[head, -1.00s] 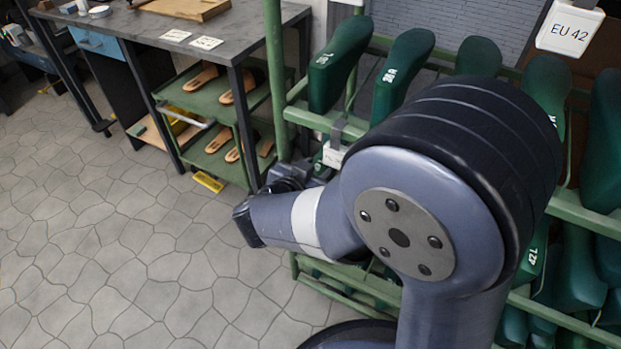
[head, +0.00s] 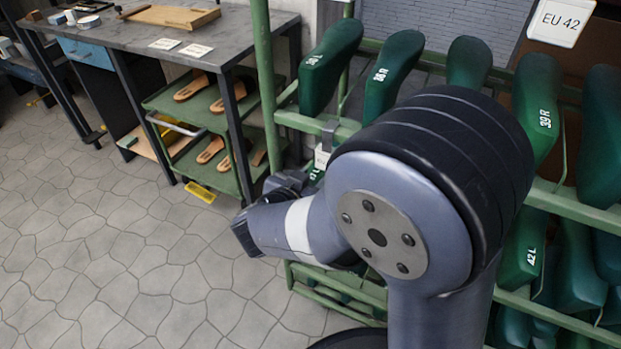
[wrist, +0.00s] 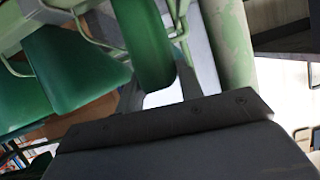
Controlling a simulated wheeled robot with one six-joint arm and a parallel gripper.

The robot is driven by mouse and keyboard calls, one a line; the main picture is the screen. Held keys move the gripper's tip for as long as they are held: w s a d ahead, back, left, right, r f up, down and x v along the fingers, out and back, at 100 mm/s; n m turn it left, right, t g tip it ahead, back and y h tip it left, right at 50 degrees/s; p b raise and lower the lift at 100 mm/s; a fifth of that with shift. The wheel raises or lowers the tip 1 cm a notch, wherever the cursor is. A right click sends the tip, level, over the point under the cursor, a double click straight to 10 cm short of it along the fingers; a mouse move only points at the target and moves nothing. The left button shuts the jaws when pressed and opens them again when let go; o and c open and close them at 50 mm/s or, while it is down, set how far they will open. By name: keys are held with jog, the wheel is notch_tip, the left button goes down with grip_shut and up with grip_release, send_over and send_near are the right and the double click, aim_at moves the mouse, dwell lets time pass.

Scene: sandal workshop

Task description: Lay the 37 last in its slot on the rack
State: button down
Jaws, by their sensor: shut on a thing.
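In the wrist view my gripper (wrist: 160,80) is shut on a green last (wrist: 151,42), with one finger on each side of it. No number shows on the held last there. The green rack (head: 302,122) stands on the right, with a row of green lasts on top. The leftmost last (head: 329,68) has a mark too small to read; a last beside it (head: 391,72) looks marked 38 R. Another (head: 538,100) reads 39 R. I cannot tell which slot is for 37.
An EU 42 sign (head: 562,20) is at the upper right. Lower lasts, one marked 42 L (head: 524,250), fill the rack below. A grey-topped bench (head: 235,40) and a green shelf with sandal soles (head: 190,125) stand left of the rack. The tiled floor (head: 110,250) is clear at front left.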

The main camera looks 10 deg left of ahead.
dwell(0.3)
jog(key=c, duration=0.9)
grip_release()
jog(key=shift+f, duration=0.1)
jog(key=shift+o, duration=0.2)
jog(key=p+v, duration=0.4)
jog(key=v, duration=0.7)
jog(key=shift+p, duration=0.35)
jog(key=shift+w, duration=0.1)
jog(key=b+x, duration=0.4)
jog(key=x, duration=0.6)
jog(key=shift+f, duration=0.15)
jog(key=shift+w+d+b, duration=0.15)
jog(key=shift+w+b, duration=0.3)
jog(key=shift+r, duration=0.3)
